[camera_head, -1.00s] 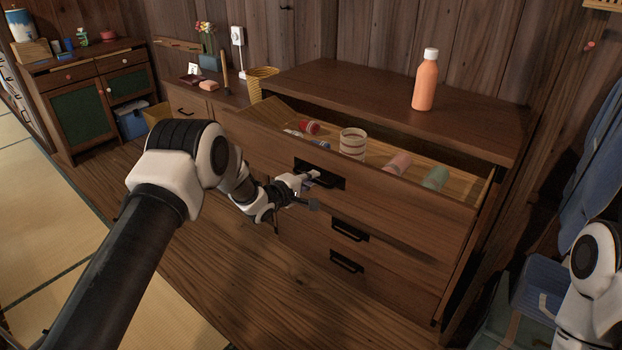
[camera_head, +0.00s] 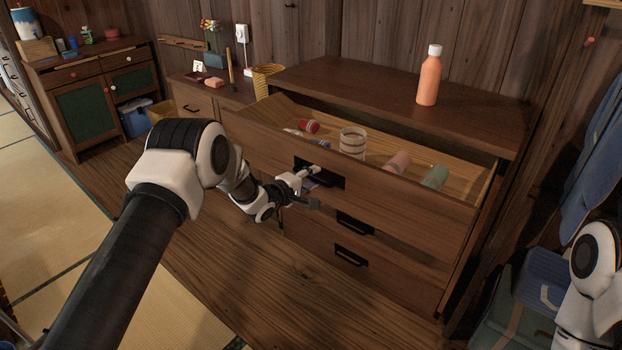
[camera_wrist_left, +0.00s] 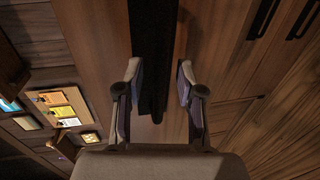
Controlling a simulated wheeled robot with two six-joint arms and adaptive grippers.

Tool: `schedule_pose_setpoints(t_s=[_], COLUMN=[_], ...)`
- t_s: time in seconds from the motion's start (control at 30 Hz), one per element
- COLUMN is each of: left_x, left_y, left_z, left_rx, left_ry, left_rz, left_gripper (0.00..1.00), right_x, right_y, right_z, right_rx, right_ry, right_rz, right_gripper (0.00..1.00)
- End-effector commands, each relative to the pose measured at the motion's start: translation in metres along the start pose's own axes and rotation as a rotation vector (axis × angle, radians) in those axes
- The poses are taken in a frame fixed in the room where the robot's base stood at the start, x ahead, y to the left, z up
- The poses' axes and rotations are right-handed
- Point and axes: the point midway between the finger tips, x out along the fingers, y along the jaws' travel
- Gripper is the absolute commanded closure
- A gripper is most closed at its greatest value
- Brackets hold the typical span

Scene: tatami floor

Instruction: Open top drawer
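The wooden dresser (camera_head: 400,98) has its top drawer (camera_head: 400,200) pulled well out, with the inside showing. The drawer front has a black handle (camera_head: 325,180), which also shows in the left wrist view (camera_wrist_left: 153,60). My left gripper (camera_head: 311,187) is at this handle. In the left wrist view, the two fingers of my left gripper (camera_wrist_left: 159,88) stand apart, one on each side of the dark handle, with gaps showing. Contact cannot be told. My right arm shows at the right edge, but its gripper is out of view.
The drawer holds a striped cup (camera_head: 353,143), a pink roll (camera_head: 398,162), a green roll (camera_head: 435,177) and a red can (camera_head: 309,126). An orange bottle (camera_head: 429,78) stands on the dresser top. A blue bin (camera_head: 545,285) is at right. Floor in front is clear.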

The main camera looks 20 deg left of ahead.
Motion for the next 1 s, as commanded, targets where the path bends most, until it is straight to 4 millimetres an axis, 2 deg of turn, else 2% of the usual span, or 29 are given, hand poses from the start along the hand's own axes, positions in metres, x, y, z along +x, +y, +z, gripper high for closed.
schedule_pose_setpoints(t_s=[0.13,0.23,0.5,0.63,0.77,1.0], left_x=[-0.004,-0.018,-0.087,-0.11,-0.119,-0.12], left_y=[0.0,0.0,0.0,0.0,-0.001,0.0], left_z=[-0.001,-0.002,-0.001,-0.001,0.0,0.0], left_rx=[-0.001,-0.002,-0.006,-0.003,-0.001,0.0], left_ry=[0.001,0.002,0.003,0.002,0.0,0.0], left_rz=[0.0,-0.001,-0.001,0.0,-0.001,-0.001], left_gripper=[0.63,0.63,0.63,0.63,0.63,0.63], right_x=[0.0,0.0,0.0,0.0,0.0,0.0], right_y=[0.0,0.0,0.0,0.0,0.0,0.0], right_z=[0.0,0.0,0.0,0.0,0.0,0.0], right_rx=[0.0,0.0,0.0,0.0,0.0,0.0], right_ry=[0.0,0.0,0.0,0.0,0.0,0.0], right_rz=[0.0,0.0,0.0,0.0,0.0,0.0], right_gripper=[0.6,0.6,0.6,0.6,0.6,0.6])
